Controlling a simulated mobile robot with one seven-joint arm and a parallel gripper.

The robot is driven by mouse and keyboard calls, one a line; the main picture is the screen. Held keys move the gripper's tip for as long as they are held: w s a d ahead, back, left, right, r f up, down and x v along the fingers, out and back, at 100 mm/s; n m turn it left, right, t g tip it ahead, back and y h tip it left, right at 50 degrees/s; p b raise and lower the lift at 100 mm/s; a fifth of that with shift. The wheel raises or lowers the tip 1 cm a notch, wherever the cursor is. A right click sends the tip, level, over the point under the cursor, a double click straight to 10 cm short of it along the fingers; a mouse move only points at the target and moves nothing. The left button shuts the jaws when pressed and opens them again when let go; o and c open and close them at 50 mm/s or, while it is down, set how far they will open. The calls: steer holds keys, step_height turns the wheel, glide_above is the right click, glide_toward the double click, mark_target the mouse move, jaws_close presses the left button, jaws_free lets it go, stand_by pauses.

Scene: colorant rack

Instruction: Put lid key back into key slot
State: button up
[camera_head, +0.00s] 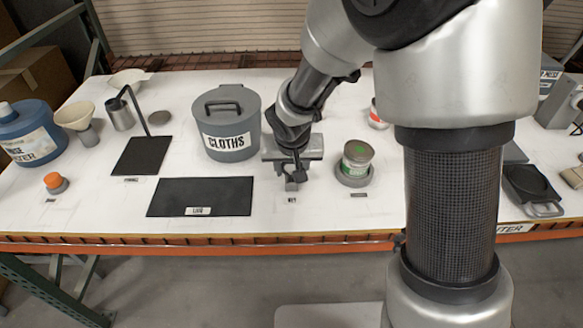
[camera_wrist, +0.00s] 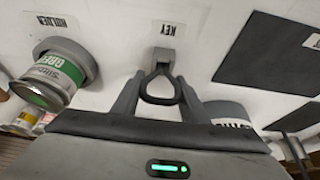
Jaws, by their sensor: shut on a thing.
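The lid key (camera_wrist: 160,99) shows in the wrist view as a dark loop handle between my fingertips. My gripper (camera_wrist: 160,85) is shut on it. The far end of the key meets or overlaps a small grey key slot block (camera_wrist: 164,56), just below the KEY label in that view. I cannot tell how far the key sits inside it. In the head view, my gripper (camera_head: 291,178) points down at the table's front middle, right of the cloths bin, hiding most of the key and slot.
A grey CLOTHS bin (camera_head: 229,125) stands close left of my gripper. A green-labelled can (camera_head: 357,157) sits in a round holder (camera_head: 353,176) close right. A flat black mat (camera_head: 200,193) lies front left. Bare table lies around the KEY label (camera_head: 292,200).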

steer(key=o, duration=1.2)
steer(key=shift+c, duration=0.2)
steer(key=p+v, duration=0.2)
steer(key=v, duration=1.5)
steer(key=s+d+r+t+p, duration=0.1)
steer(key=s+d+r+p, duration=0.4)
steer(key=s+d+r, duration=0.7)
steer(key=s, duration=0.3)
steer(key=shift+s+d, duration=0.15)
steer(key=shift+s, duration=0.1)
